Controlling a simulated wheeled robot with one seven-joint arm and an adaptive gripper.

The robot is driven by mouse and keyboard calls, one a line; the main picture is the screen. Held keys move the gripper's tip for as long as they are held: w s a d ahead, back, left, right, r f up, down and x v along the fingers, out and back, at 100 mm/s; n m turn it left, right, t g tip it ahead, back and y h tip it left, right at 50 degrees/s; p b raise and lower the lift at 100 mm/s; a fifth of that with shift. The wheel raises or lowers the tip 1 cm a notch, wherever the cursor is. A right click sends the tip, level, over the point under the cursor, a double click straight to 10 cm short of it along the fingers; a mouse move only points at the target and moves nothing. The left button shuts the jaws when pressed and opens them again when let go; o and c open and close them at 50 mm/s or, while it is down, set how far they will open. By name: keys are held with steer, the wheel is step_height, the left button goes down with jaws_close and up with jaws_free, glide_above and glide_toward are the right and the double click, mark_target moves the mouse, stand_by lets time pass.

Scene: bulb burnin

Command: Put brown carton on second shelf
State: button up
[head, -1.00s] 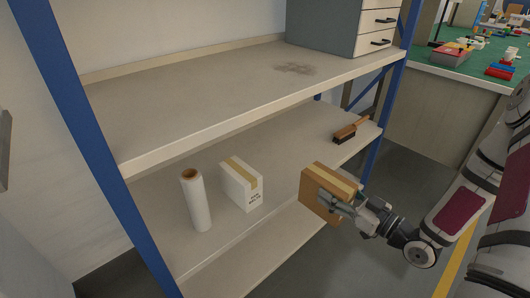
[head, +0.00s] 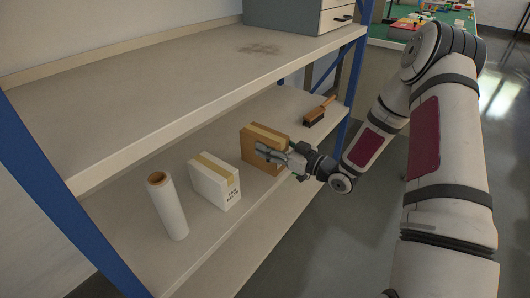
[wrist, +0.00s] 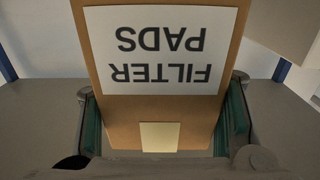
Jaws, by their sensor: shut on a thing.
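The brown carton (head: 261,149) has a tan tape strip along its top and stands upright at the middle shelf (head: 236,220), to the right of a white carton. In the wrist view the carton (wrist: 160,108) fills the middle, with a white label reading FILTER PADS upside down. My gripper (head: 284,158) is shut on the brown carton from the front right, with a finger on each side of it in the wrist view (wrist: 164,128). I cannot tell whether the carton's base touches the shelf.
A white carton (head: 215,182) and a white roll (head: 167,206) stand on the same shelf to the left. A brush (head: 318,112) lies to the right. The upper shelf (head: 150,85) overhangs, with a drawer unit (head: 290,14) on it. A blue post (head: 352,80) stands at the right.

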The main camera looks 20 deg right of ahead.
steer(key=shift+w+a+f+b, duration=0.1)
steer(key=shift+w+a+b, duration=0.1)
steer(key=shift+w, duration=0.5)
steer(key=shift+w+a+b, duration=0.1)
steer(key=shift+w+a, duration=0.1)
steer(key=shift+w, duration=0.5)
step_height(320, 180, down, 4)
steer(key=shift+w+r+b, duration=0.1)
steer(key=shift+r+b, duration=0.1)
steer(key=shift+b, duration=0.75)
steer(key=o, duration=1.5)
steer(key=shift+f, duration=0.1)
steer(key=shift+r, duration=0.2)
steer(key=p+v, duration=0.3)
steer(key=v, duration=0.9)
